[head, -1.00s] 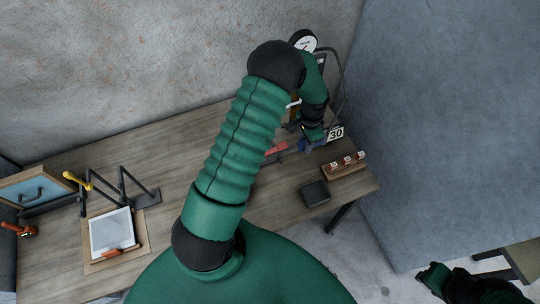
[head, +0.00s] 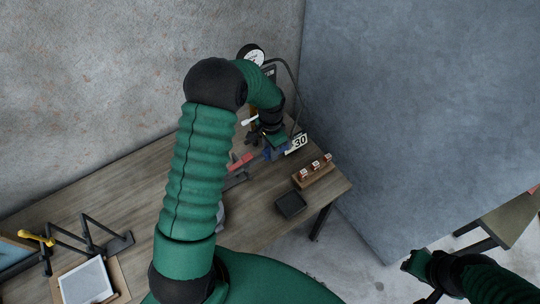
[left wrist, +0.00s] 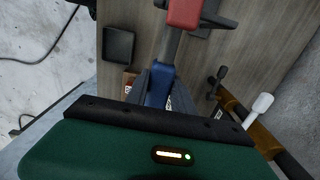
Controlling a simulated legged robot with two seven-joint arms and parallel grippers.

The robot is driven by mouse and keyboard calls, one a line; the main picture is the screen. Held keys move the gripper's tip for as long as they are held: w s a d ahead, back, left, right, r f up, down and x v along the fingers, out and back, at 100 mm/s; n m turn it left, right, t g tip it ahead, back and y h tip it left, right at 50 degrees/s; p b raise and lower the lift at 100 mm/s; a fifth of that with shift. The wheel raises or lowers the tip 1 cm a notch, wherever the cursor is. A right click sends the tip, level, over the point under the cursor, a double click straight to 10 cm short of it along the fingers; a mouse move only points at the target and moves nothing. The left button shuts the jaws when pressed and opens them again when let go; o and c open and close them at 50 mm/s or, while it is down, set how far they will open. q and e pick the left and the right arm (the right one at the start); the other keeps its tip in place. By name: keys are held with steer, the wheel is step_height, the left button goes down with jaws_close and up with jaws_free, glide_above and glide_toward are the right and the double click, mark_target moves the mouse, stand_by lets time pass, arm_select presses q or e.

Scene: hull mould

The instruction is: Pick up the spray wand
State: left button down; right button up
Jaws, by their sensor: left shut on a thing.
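The spray wand (left wrist: 169,45) shows in the left wrist view as a grey shaft with a red part at the top and a blue part (left wrist: 158,84) at the jaws. My left gripper (left wrist: 152,90) is shut on the blue part. In the head view my left gripper (head: 274,146) is at the right end of the wooden table, beside a "30" tag; the wand's red part (head: 240,162) shows left of it. The wand's far end is cut off in the wrist view. My right gripper (head: 412,262) is at the lower right, away from the table; its jaws are unclear.
On the wooden table (head: 130,185) are a small rack (head: 314,171), a black tray (head: 290,205) and the "30" tag (head: 299,142). A round gauge (head: 251,53) with a hose stands behind my left arm. A black frame and a framed panel (head: 87,283) are at left. Walls close the back.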

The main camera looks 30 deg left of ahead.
arm_select(q)
steer(key=shift+s+r, duration=0.2)
steer(key=shift+s, duration=0.1)
steer(key=s+d+r+b, duration=0.25)
steer(key=s+b, duration=0.25)
steer(key=s, duration=1)
step_height(320, 180, up, 4)
steer(key=p, duration=0.5)
steer(key=shift+s+d, duration=0.1)
steer(key=shift+s, duration=0.05)
